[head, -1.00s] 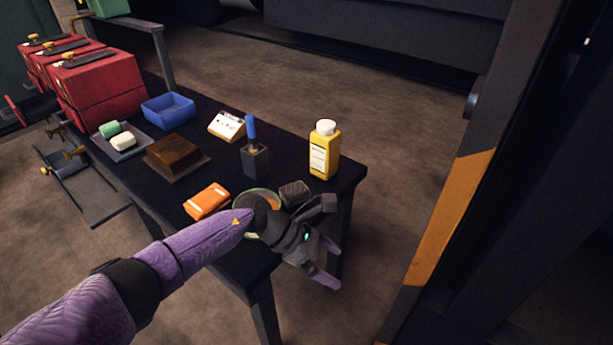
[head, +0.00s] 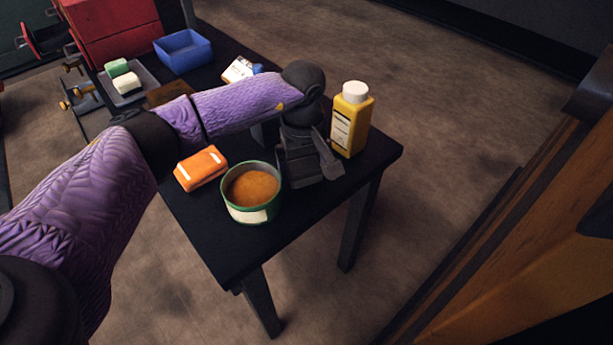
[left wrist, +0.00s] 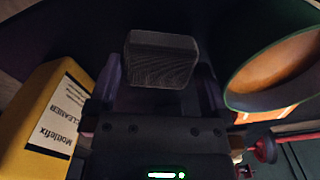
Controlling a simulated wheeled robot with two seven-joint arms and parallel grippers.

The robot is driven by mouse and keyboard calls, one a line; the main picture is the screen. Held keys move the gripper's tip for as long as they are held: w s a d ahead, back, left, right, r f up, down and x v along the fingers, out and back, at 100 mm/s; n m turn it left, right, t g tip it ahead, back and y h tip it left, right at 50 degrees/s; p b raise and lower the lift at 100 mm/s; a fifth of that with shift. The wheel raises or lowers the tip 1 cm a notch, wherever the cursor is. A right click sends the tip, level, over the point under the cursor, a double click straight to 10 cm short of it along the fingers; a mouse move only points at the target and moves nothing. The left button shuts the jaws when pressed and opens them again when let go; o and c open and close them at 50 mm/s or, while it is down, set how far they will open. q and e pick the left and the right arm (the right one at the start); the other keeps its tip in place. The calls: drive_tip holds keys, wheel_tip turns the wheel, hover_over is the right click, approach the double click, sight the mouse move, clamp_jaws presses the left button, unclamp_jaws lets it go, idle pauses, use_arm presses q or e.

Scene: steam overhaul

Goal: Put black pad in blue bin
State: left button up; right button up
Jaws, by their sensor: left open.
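The black pad (left wrist: 161,58) is a dark block with a grooved face, lying on the table and seen in the left wrist view. My left gripper (left wrist: 158,84) is open, with one finger on each side of the pad's near end. In the head view my left gripper (head: 312,165) points down over the table's right end and hides the pad. The blue bin (head: 184,52) stands at the table's far left end and looks empty.
A yellow bottle (head: 351,120) stands close right of my gripper. A green-rimmed tin (head: 251,193) is close left, with an orange packet (head: 201,168) beyond. A grey tray (head: 128,85) with two small blocks lies near the bin. My forearm crosses above the table (head: 215,225).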

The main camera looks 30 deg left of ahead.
use_arm(q)
wheel_tip(320, 180, down, 2)
drive_tip(key=shift+f, duration=0.15)
drive_tip(key=shift+r, duration=0.2)
drive_tip(key=shift+r, duration=0.1)
drive_tip(key=c, duration=1)
